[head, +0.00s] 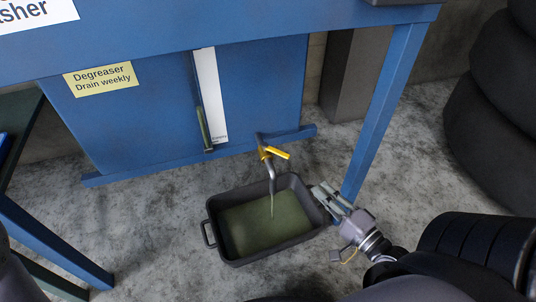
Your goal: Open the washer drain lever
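The blue washer (150,110) stands at the back, with a drain tap on its lower front. The tap's yellow lever (276,153) points to the right, across the metal spout (271,180). A thin pale stream (272,207) shows below the spout. A dark drain pan (233,262) with murky green liquid (262,228) sits on the floor under it. My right gripper (322,193) is at the pan's right rim, below and right of the lever and apart from it. Whether its fingers are open, or touch the pan, is unclear. My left gripper is not in view.
A blue washer leg (383,110) stands just behind my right gripper. Stacked black tires (490,120) are at the right. A blue-framed stand (50,245) is at the left. The concrete floor (150,225) left of the pan is clear.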

